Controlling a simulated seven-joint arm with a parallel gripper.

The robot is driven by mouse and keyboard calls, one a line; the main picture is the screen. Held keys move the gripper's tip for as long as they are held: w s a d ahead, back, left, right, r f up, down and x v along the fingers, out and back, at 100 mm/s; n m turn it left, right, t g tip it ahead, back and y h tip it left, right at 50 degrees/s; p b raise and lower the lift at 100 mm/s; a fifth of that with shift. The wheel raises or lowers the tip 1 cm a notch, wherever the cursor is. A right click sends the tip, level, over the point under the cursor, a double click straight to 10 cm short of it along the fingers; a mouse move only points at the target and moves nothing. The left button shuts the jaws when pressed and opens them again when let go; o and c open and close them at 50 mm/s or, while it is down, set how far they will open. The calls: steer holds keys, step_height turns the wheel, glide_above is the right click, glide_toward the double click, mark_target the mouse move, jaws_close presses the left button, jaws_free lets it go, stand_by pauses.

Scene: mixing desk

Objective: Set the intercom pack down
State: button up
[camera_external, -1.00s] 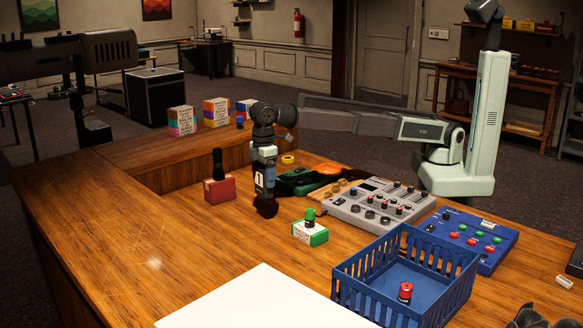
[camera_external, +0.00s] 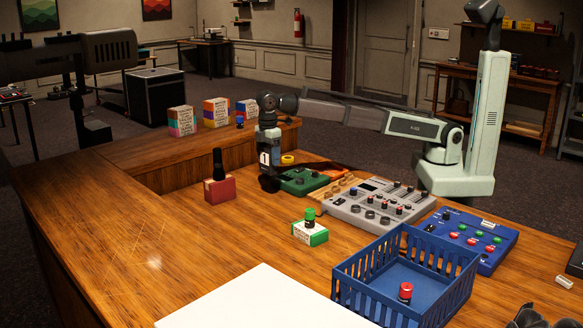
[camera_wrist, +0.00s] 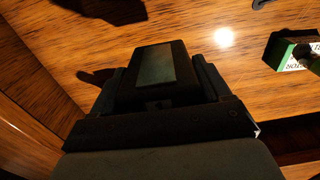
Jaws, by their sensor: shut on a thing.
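My gripper (camera_external: 268,172) hangs pointing down over the desk, left of the green device, in the external view. In the wrist view my gripper (camera_wrist: 158,92) is shut on the intercom pack (camera_wrist: 154,66), a dark box with a grey-green panel, held between the two fingers. In the external view the pack (camera_external: 269,184) shows only as a small dark shape below the fingers. I cannot tell whether its underside touches the wooden desk (camera_external: 150,235).
A red box (camera_external: 220,190) with a black top piece stands left of my gripper. The green device (camera_external: 302,182) is close on the right. A green-white box (camera_external: 310,234), grey mixer (camera_external: 372,208) and blue basket (camera_external: 350,290) lie nearer the camera. The left desk is clear.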

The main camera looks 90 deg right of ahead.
steer(key=shift+f+n, duration=0.25)
steer(key=shift+n, duration=0.05)
steer(key=shift+f, duration=4.75)
steer(key=shift+f, duration=0.1)
steer(key=o, duration=1.2)
step_height(320, 180, up, 12)
steer(key=shift+r, duration=0.1)
